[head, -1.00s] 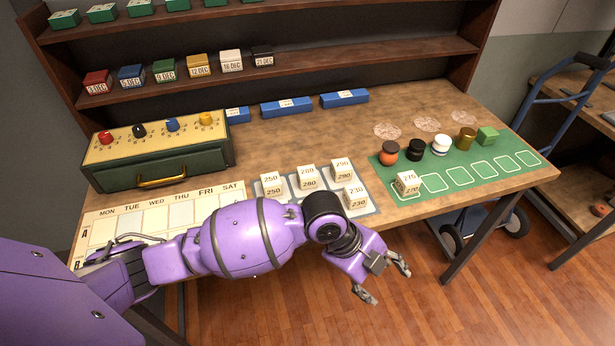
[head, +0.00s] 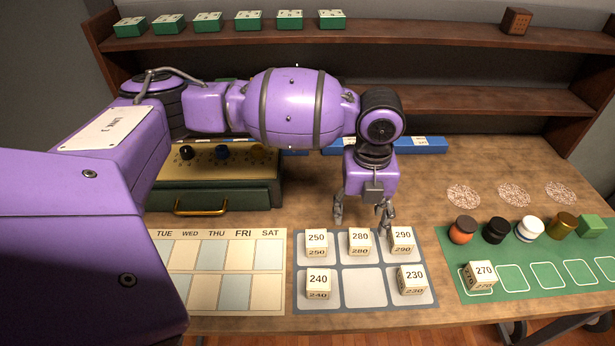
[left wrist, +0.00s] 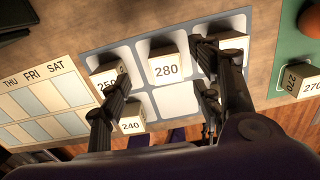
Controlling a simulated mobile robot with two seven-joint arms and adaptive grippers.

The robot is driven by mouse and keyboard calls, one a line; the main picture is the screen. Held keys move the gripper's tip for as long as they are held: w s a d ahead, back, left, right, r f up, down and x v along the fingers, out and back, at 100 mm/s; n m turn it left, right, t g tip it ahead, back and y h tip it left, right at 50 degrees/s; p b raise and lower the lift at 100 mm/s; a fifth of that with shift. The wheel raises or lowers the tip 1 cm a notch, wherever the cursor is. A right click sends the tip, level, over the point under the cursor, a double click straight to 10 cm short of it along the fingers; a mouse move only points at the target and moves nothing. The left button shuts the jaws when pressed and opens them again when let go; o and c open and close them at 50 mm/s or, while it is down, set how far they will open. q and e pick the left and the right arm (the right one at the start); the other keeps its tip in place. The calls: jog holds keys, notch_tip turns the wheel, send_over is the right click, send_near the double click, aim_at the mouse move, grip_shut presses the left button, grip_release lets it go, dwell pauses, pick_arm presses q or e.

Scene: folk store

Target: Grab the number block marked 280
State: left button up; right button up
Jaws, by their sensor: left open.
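The block marked 280 (head: 360,242) is a cream cube in the top middle cell of the grey tray (head: 362,303). In the left wrist view the 280 block (left wrist: 166,66) lies ahead, between my open fingers. My left gripper (head: 362,220) is open and empty, pointing down just above and behind the 280 block in the head view. Its fingers look apart from the block, though the exact height is hard to tell. My right gripper is not in view.
Close neighbours are block 250 (head: 316,243) on the left and block 290 (head: 402,240) on the right. Blocks 240 (head: 318,284) and 230 (head: 411,279) sit in front. Block 270 (head: 481,275) is on the green mat (head: 545,290). A green drawer box (head: 240,192) stands behind left.

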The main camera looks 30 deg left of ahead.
aim_at(360, 236)
pick_arm(q)
jog(key=shift+s+d+f, duration=0.1)
jog(key=shift+s+f, duration=0.15)
jog(key=shift+f, duration=0.25)
jog(key=shift+s+d+f, duration=0.1)
jog(key=shift+s+f, duration=0.1)
jog(key=shift+f, duration=0.3)
jog(key=shift+s+d+f, duration=0.1)
jog(key=shift+d+f, duration=0.05)
jog(key=shift+f, duration=0.1)
jog(key=f, duration=0.5)
jog(key=shift+d, duration=0.3)
jog(key=shift+r, duration=0.1)
jog(key=shift+c, duration=0.3)
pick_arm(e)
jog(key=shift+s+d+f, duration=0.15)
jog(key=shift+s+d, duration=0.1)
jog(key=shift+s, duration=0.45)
pick_arm(q)
jog(key=c, duration=1.1)
jog(key=shift+r, duration=0.1)
jog(key=shift+c, duration=0.5)
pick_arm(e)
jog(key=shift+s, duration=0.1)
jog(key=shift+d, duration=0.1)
